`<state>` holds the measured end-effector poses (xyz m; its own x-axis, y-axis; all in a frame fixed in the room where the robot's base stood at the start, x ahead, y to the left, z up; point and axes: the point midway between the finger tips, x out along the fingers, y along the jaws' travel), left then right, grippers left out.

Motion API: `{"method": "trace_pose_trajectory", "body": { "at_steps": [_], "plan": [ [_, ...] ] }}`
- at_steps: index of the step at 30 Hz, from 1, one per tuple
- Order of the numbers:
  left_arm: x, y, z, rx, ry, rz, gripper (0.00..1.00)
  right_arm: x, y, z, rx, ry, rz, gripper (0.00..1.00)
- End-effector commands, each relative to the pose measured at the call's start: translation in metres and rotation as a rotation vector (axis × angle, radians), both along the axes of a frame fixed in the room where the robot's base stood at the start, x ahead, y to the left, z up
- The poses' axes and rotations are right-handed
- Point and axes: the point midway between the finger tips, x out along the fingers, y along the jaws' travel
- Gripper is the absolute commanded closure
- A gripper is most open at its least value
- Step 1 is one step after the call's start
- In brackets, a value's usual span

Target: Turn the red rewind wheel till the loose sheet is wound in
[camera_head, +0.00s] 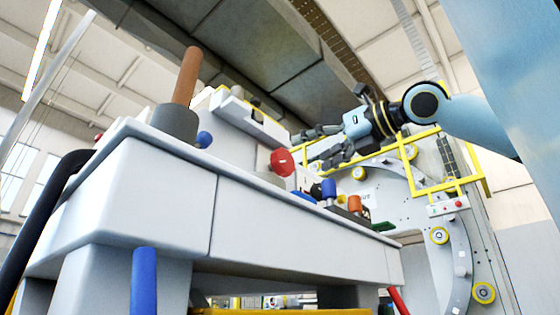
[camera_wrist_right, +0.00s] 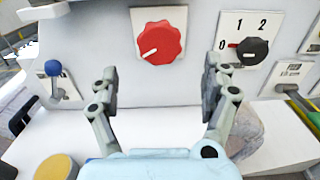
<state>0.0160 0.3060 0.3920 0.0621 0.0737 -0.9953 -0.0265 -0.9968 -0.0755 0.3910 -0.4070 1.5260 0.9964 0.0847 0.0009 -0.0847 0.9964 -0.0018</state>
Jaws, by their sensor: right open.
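The red rewind wheel (camera_head: 282,161) is on the machine panel in the head view. It also shows in the right wrist view as a scalloped red wheel (camera_wrist_right: 160,42) with a white mark at its lower left. My right gripper (camera_head: 318,146) is to the right of the wheel in the head view. In the right wrist view, my right gripper (camera_wrist_right: 160,82) is open and empty, its fingers spread below the wheel to either side, with no visible contact. I cannot make out the loose sheet with certainty. My left gripper is not in view.
A black selector knob (camera_wrist_right: 251,52) on a plate marked 1 and 2 sits right of the wheel. A blue-tipped lever (camera_wrist_right: 53,70) is on the left. A brown post (camera_head: 186,76) stands on the grey bench (camera_head: 150,190). Yellow rails (camera_head: 418,165) are near my right arm.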

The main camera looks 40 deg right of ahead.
Motion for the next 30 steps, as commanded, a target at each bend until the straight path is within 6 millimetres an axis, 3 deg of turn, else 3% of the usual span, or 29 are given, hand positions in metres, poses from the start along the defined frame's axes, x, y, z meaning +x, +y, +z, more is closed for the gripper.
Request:
{"method": "trace_pose_trajectory", "body": {
  "at_steps": [6,15,28,30],
  "plan": [
    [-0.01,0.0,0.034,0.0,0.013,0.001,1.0,0.04,0.003,0.006,-0.002,0.006,-0.003,0.19],
    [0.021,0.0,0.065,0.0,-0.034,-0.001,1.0,0.077,0.006,0.004,0.001,0.001,-0.003,0.19],
    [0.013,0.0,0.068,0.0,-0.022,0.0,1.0,0.085,0.008,0.0,0.002,0.0,0.001,0.19],
    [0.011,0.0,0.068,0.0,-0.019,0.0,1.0,0.085,0.008,0.0,0.002,0.0,0.001,0.25]
  ]
}}
